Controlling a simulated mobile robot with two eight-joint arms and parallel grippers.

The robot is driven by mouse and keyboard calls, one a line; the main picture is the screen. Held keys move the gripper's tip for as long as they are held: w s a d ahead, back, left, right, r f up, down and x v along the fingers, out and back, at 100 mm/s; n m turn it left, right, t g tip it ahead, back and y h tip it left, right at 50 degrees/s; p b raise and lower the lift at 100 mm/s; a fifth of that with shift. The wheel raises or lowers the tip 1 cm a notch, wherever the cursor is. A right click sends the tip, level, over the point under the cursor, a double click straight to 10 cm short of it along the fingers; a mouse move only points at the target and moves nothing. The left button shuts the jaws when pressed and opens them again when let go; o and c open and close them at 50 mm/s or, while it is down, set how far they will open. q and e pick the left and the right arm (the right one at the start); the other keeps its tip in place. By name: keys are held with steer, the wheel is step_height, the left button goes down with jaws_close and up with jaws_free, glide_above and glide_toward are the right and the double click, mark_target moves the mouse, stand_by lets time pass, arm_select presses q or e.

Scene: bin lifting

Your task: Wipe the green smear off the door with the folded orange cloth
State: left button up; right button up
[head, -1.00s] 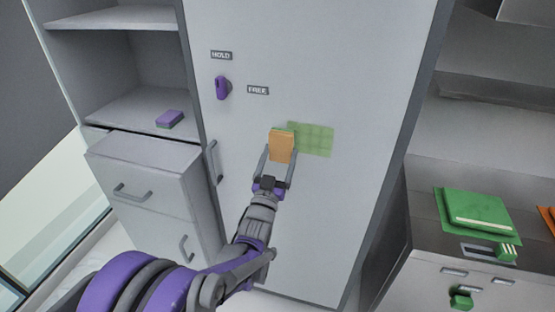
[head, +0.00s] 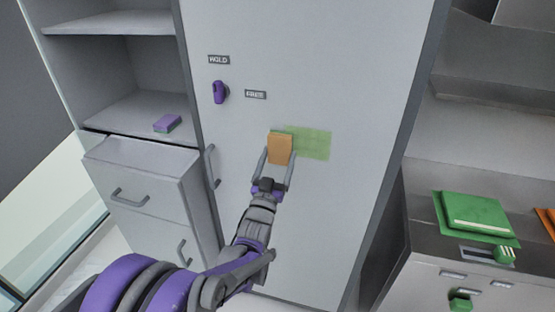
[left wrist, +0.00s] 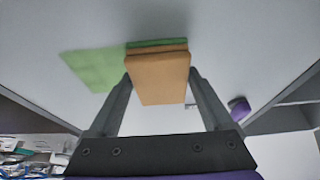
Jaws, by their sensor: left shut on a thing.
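The folded orange cloth (head: 279,150) is held between the fingers of my left gripper (head: 276,160), up at the grey door (head: 310,215). The left wrist view shows the cloth (left wrist: 158,78) between both fingers of the gripper (left wrist: 158,85), with a green strip along its far edge. The green smear (head: 312,143) is a pale, patchy rectangle on the door, mostly to the right of the cloth. It also shows in the left wrist view (left wrist: 92,68). The cloth overlaps the smear's left end and looks to touch the door. My right gripper is not in view.
A purple knob (head: 220,92) sits on the door between a HOLD label (head: 218,60) and a FREE label (head: 255,94). A door handle (head: 212,167) is at the left edge. A purple block (head: 167,123) lies on the left shelf. Green items (head: 474,214) stand at right.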

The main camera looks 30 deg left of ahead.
arm_select(q)
steer(key=shift+w+a, duration=0.15)
steer(key=shift+w, duration=0.45)
steer(key=shift+w+d, duration=0.15)
steer(key=shift+d, duration=0.75)
steer(key=shift+w+d, duration=0.15)
steer(key=shift+d, duration=0.7)
steer(key=shift+w+d, duration=0.3)
steer(key=shift+d, duration=0.6)
steer(key=shift+w+d, duration=0.25)
steer(key=shift+d, duration=0.65)
steer(key=shift+w+d+b, duration=0.15)
steer(key=shift+w+d, duration=0.1)
steer(key=shift+d, duration=0.8)
steer(key=shift+w+d+b, duration=0.2)
steer(key=shift+w+d, duration=0.1)
steer(key=shift+d, duration=0.75)
steer(key=shift+w+d+b, duration=0.15)
steer(key=shift+w+d, duration=0.1)
steer(key=shift+d, duration=0.8)
steer(key=shift+a, duration=0.1)
